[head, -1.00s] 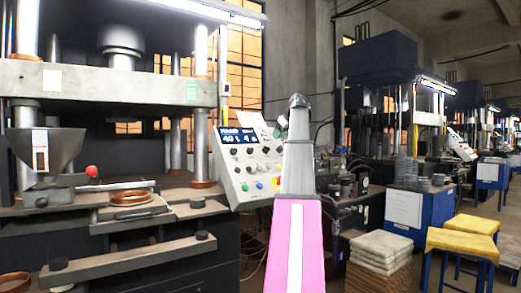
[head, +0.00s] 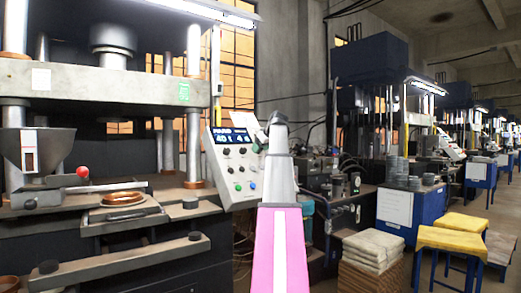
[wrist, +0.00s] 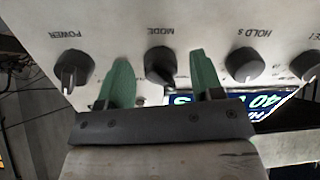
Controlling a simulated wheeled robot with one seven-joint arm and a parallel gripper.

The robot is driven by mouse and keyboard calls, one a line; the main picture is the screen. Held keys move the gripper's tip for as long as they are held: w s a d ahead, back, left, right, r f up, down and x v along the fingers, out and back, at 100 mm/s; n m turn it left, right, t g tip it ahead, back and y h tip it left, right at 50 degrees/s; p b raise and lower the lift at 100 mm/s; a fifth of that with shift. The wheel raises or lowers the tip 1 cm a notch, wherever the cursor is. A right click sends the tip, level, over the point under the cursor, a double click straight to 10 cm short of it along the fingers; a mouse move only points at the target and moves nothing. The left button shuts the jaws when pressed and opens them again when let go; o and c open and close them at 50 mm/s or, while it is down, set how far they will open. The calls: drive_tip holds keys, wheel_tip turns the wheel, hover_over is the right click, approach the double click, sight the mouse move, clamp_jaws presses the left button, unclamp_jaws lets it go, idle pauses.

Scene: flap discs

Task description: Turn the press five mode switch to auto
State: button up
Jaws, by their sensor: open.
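The press control panel (head: 232,172) is a white sloped box with a blue display and several black knobs. In the wrist view the panel labels appear upside down. The black MODE knob (wrist: 160,62) sits between the two green fingers of my gripper (wrist: 162,80), with visible gaps on both sides. My gripper is open and holds nothing. I cannot tell which setting the knob points to. In the head view my gripper (head: 276,122) is at the panel's upper right edge, and my arm hides part of the panel.
A black POWER knob (wrist: 74,68) and a HOLD S knob (wrist: 243,64) flank the MODE knob. The press bed (head: 130,215) with a red-ball lever stands left of the panel. Stacked sacks (head: 375,248) and yellow-topped stools (head: 452,243) stand to the right.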

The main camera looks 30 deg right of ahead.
drive_tip(key=c, duration=0.9)
drive_tip(key=shift+m, duration=0.3)
drive_tip(key=m, duration=0.3)
drive_tip(key=shift+f, duration=0.1)
drive_tip(key=shift+m+y, duration=0.3)
drive_tip(key=shift+m, duration=2.1)
drive_tip(key=shift+t, duration=0.3)
drive_tip(key=o, duration=0.9)
